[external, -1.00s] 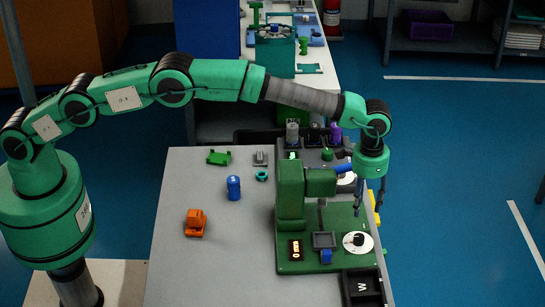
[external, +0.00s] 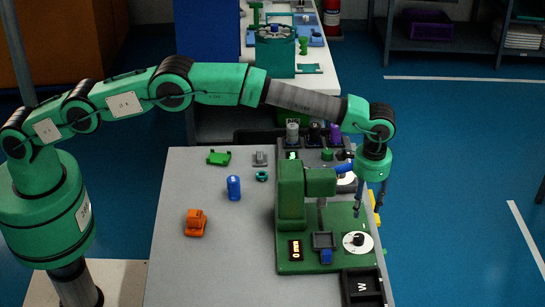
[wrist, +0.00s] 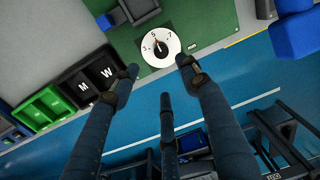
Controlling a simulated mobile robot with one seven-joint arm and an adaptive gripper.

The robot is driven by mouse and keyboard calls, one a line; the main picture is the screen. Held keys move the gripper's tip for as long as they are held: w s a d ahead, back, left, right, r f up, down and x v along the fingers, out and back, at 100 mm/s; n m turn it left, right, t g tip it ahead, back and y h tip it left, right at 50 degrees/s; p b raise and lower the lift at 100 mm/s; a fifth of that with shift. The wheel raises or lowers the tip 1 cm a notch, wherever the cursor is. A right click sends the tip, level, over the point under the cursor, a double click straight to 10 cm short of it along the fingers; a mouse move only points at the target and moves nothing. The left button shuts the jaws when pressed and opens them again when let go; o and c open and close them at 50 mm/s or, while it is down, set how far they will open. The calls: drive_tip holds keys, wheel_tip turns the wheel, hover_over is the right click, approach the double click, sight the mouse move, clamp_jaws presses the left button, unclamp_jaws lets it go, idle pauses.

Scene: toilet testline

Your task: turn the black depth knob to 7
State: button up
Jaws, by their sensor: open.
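The black depth knob (external: 358,239) sits at the middle of a white numbered dial (external: 368,247) on the green machine's base, near its right front corner. In the wrist view, the knob (wrist: 161,47) and dial show at the top centre, with marks such as 3, 5 and 7; I cannot tell exactly where the knob points. My gripper (external: 367,211) hangs fingers down above and slightly behind the dial, apart from the knob. In the wrist view, my gripper (wrist: 158,66) has its fingers spread and empty, with the knob beyond the fingertips.
The green machine's tall column (external: 291,195) and overhanging head stand left of my gripper. A small display (external: 295,250) reads 0 mm. A black bin marked W (external: 361,287) stands just in front. A blue cylinder (external: 234,188) and orange part (external: 195,223) lie on the grey table.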

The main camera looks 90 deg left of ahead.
sight(358, 237)
drive_tip(key=f, duration=0.4)
drive_tip(key=f+b, duration=0.1)
drive_tip(key=f, duration=0.4)
drive_tip(key=f+b, duration=0.1)
drive_tip(key=f, duration=0.4)
drive_tip(key=shift+s+a, duration=0.1)
drive_tip(key=shift+a, duration=0.15)
drive_tip(key=shift+r, duration=0.1)
drive_tip(key=c, duration=1.1)
